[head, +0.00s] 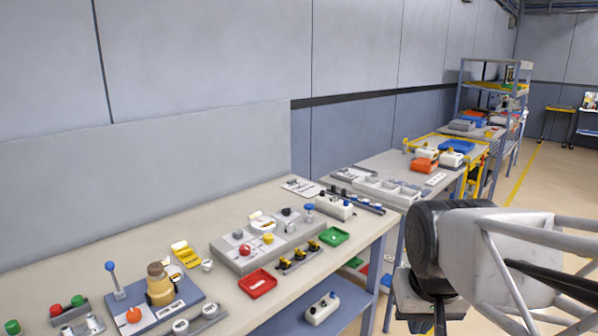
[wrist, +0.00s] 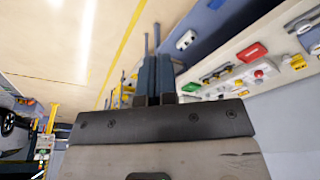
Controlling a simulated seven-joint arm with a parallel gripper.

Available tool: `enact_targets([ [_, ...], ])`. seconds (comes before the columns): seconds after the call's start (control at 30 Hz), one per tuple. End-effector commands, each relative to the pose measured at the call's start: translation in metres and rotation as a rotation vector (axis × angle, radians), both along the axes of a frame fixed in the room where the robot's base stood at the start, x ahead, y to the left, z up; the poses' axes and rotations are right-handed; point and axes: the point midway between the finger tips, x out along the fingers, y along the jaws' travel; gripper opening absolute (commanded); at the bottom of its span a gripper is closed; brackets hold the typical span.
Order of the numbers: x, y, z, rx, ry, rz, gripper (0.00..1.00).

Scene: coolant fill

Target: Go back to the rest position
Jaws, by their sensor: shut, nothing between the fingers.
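My gripper (wrist: 155,78) shows in the wrist view with its two dark fingers side by side, shut and empty. They point away from the camera, over the floor, and touch nothing that I can see. In the head view my arm is at the right, in front of the bench's right end and clear of the bench top. The long workbench (head: 205,224) runs from the lower left to the middle. It carries a grey panel with buttons (head: 268,244), a blue-grey base with a beige-brown fitting (head: 160,285), a red tray (head: 257,283) and a green tray (head: 334,236).
A white box (head: 322,308) sits on the blue lower shelf. A second bench with an orange item (head: 425,165) and a tall shelf rack (head: 487,87) stand farther back. Open floor (head: 545,175) with a yellow line lies at the right. A grey wall is behind the benches.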

Motion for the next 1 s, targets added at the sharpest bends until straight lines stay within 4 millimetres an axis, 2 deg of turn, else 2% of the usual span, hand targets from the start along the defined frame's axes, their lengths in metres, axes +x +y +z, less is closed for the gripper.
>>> enact_targets([
  [0.1,-0.021,-0.001,-0.013,-0.006,-0.007,0.02,0.0],
  [0.3,-0.038,-0.002,-0.024,-0.012,-0.012,0.04,0.0],
  [1.0,-0.04,-0.002,-0.026,-0.012,-0.012,0.042,0.0],
])
